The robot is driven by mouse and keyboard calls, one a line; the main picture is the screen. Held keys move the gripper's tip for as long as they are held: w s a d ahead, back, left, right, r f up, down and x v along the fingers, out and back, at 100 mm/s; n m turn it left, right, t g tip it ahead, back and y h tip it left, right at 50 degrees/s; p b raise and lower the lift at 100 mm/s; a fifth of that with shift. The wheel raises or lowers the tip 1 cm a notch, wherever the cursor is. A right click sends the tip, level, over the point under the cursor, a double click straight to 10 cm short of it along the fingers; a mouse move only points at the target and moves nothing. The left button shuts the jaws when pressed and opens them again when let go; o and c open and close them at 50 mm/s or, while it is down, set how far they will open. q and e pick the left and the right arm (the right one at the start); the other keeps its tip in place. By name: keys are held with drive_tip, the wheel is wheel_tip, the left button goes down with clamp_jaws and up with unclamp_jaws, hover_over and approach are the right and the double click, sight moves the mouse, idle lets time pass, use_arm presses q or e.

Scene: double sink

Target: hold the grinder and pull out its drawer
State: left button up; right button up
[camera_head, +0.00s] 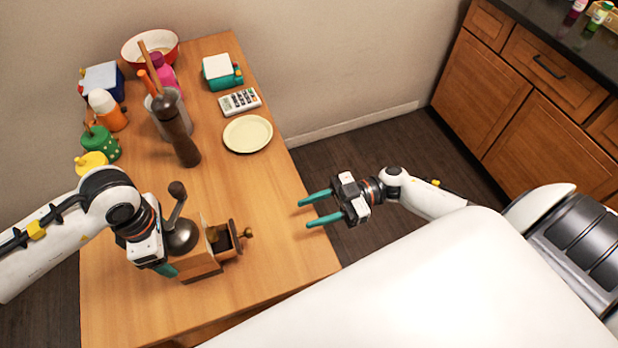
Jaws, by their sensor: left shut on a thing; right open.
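The grinder is a wooden box (203,268) with a dark metal dome (181,238) and a crank ending in a dark knob (177,189). It stands upright near the front of the wooden table. Its drawer (229,252) sticks out of the right side; its dark open inside shows, and a brass knob (247,233) is on its front. My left gripper (169,269) is shut on the left side of the grinder; its fingers are partly hidden. My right gripper (306,213) is open and empty, to the right of the drawer knob and apart from it, with its fingers pointing left.
A dark pepper mill (178,132) and a pale plate (248,134) stand farther back on the table (262,190). A calculator (240,102), a utensil pot and several colourful items fill the back and left. The table is clear between the drawer and my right gripper.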

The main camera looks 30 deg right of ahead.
use_arm(q)
drive_tip(key=o, duration=1)
drive_tip(key=shift+o, duration=0.2)
drive_tip(key=shift+r, duration=0.15)
